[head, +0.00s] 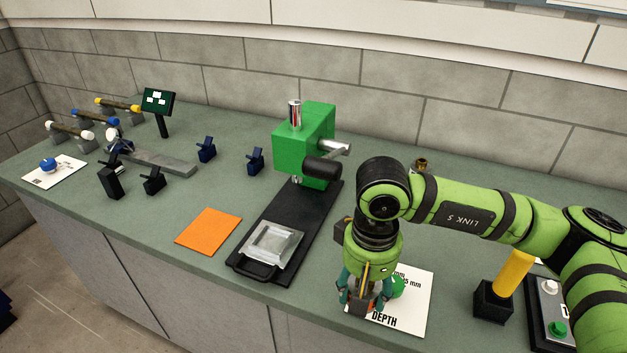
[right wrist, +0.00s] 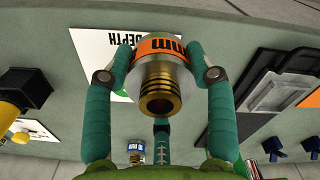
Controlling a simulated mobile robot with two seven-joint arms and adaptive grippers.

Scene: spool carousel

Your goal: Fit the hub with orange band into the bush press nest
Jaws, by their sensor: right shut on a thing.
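The hub with orange band (right wrist: 160,72) is between the teal fingers of my right gripper (right wrist: 158,72) in the right wrist view. It is a grey metal piece with a brass threaded end and an orange band with dark lettering. In the head view, my right gripper (head: 364,297) points down over the white DEPTH card (head: 415,312); the hub is mostly hidden there. The bush press (head: 304,145) is green, on a black base, with a silver square nest (head: 272,244) near its front. The nest is left of my gripper and looks empty. My left gripper is not in view.
An orange mat (head: 208,231) lies left of the press. A yellow-handled tool (head: 513,272) stands in a black block at right, beside a panel with a green button (head: 557,329). Dark blue clamps (head: 206,149) and a small screen (head: 158,102) are at left.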

